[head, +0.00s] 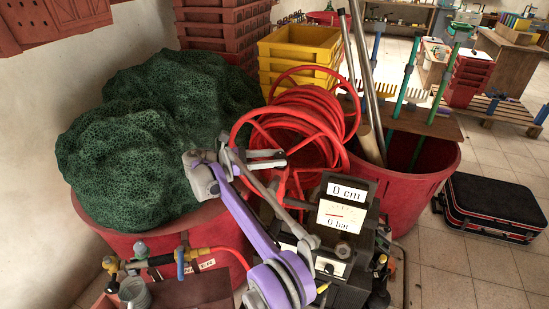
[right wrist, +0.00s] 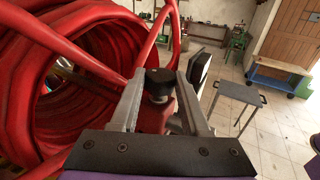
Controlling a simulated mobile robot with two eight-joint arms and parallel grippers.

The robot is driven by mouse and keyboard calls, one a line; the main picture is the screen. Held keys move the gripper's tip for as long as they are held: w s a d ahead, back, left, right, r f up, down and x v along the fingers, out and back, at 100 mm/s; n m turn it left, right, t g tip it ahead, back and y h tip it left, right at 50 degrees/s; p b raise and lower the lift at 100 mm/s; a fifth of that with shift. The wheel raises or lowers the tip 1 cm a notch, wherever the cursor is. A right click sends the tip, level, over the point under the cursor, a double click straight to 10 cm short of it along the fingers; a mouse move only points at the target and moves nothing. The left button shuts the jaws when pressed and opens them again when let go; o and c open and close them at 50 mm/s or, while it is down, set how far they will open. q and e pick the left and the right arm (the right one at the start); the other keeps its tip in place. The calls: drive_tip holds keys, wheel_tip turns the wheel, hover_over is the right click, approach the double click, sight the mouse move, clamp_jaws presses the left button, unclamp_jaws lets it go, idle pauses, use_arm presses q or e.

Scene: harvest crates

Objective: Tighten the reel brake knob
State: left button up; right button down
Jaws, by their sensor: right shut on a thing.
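The red hose reel (head: 300,130) stands in the middle of the head view, wound with red hose. In the right wrist view the reel (right wrist: 60,75) fills the left side. The small black brake knob (right wrist: 158,78) sits on a pale metal stem between the fingertips of my right gripper (right wrist: 160,88). The gripper is shut on the knob. In the head view my right gripper (head: 266,158) is at the front of the reel, and the knob is hard to make out there. My left gripper is not in view.
A gauge box (head: 342,215) reading 0 cm and 0 bar stands right of my arm. Green nets (head: 150,140) fill a red tub at left. A red bin (head: 430,165) with poles stands at right. A black suitcase (head: 492,205) lies on the open floor.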

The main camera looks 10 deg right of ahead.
drive_tip(key=shift+d+r, duration=0.1)
drive_tip(key=shift+r, duration=0.05)
drive_tip(key=shift+c, duration=2.2)
unclamp_jaws()
drive_tip(key=shift+o, duration=0.3)
drive_tip(key=shift+s, duration=0.1)
drive_tip(key=shift+n+t, duration=0.3)
drive_tip(key=shift+t, duration=0.3)
